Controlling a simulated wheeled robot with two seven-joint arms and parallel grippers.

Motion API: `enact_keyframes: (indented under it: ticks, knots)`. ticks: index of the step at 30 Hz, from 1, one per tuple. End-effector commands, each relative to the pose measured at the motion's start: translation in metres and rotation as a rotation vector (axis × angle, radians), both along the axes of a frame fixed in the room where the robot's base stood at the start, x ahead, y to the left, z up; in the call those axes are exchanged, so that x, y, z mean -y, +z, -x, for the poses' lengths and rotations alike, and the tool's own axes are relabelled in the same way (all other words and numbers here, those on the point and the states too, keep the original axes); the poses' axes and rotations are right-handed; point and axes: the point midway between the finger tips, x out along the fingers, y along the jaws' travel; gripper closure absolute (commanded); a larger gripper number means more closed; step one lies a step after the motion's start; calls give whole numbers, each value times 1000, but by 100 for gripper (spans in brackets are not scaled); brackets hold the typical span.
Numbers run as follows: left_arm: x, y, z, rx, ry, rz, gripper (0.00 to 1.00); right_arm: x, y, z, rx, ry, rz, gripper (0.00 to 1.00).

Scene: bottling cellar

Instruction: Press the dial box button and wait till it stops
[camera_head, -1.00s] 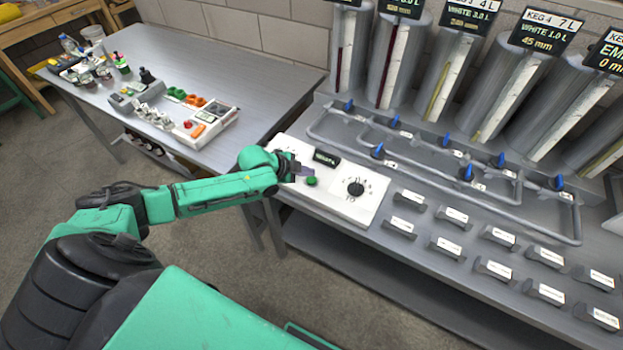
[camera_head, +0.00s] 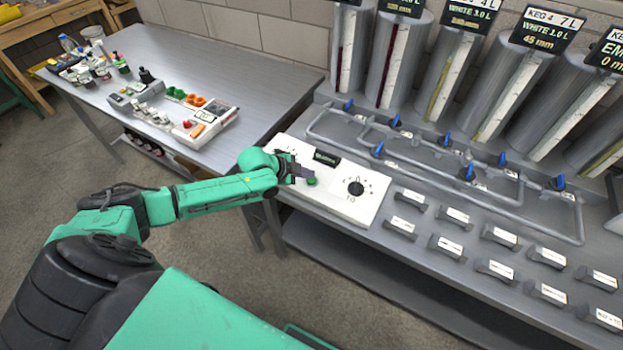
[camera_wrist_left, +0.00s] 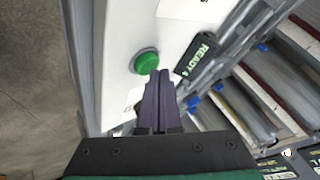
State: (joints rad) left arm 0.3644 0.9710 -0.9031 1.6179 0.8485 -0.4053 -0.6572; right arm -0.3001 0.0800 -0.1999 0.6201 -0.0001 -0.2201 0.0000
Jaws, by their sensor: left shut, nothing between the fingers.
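The dial box (camera_head: 335,203) is a white panel on the bench with a round black dial (camera_head: 356,188), a small dark display (camera_head: 327,158) and a green button (camera_head: 312,181). In the left wrist view the green button (camera_wrist_left: 146,61) sits just past the fingertips, and the display (camera_wrist_left: 196,57) reads READY with a further mark. My left gripper (camera_head: 308,172) is shut and empty, its dark fingers close beside the button. In the left wrist view the fingertips (camera_wrist_left: 159,76) overlap the button's near edge; I cannot tell whether they touch it. My right gripper is not in view.
Several grey kegs (camera_head: 402,62) with gauges stand behind a pipe rack with blue valves (camera_head: 467,172). Small labelled blocks (camera_head: 446,246) fill the bench's right front. A left table (camera_head: 218,62) holds a tray (camera_head: 222,124) and small items.

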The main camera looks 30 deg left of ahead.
Motion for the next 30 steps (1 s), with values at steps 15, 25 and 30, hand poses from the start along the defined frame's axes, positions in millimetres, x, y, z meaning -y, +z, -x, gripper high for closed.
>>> enact_keyframes:
  ticks: [15,25,30]
  knots:
    - [0,-7,0,0,0,0,100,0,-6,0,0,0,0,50]
    - [0,-10,0,-1,-1,0,100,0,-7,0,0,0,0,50]
    - [0,-9,0,-1,0,-1,100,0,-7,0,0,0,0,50]
